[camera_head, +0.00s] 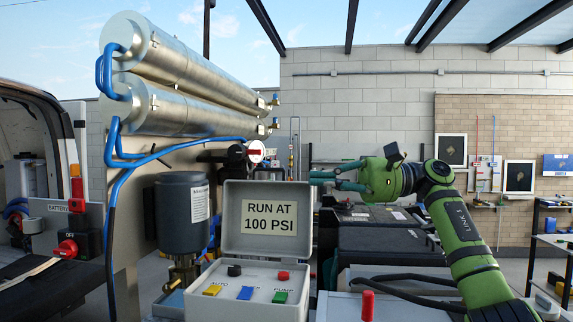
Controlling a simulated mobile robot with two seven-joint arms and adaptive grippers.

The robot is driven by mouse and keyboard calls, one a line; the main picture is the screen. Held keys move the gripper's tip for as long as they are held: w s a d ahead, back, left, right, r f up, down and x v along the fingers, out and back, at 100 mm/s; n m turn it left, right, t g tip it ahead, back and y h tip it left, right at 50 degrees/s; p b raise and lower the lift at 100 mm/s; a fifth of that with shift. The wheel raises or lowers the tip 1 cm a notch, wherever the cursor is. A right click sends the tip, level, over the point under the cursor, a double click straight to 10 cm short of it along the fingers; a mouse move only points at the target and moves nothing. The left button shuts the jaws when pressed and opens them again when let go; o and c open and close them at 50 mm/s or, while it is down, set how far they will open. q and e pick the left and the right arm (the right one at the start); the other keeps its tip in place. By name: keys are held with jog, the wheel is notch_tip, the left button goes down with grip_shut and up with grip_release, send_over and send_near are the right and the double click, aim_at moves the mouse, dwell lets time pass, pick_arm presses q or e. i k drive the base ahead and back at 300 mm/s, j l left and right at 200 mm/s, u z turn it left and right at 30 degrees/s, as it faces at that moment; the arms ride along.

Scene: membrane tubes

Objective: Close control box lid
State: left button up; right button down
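The control box (245,302) is grey and stands at the front centre, with its lid (270,242) raised upright at the back. The lid's inner face carries a label reading "RUN AT 100 PSI". Yellow, blue and green switches and black and red knobs show on the box's panel. My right gripper (318,179) has teal fingers and points left, its tips by the lid's upper right edge. I cannot tell whether they touch the lid, or whether the fingers are open or shut. Nothing shows held in it. My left gripper is not in view.
Two silver membrane tubes (185,65) with blue hoses stand at the upper left. A dark grey motor pump (182,212) stands just left of the lid. A red post (367,305) rises right of the box. Dark cases (390,246) lie behind my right arm.

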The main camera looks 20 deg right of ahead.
aim_at(260, 218)
jog(key=i+l, duration=0.75)
jog(key=i, duration=0.15)
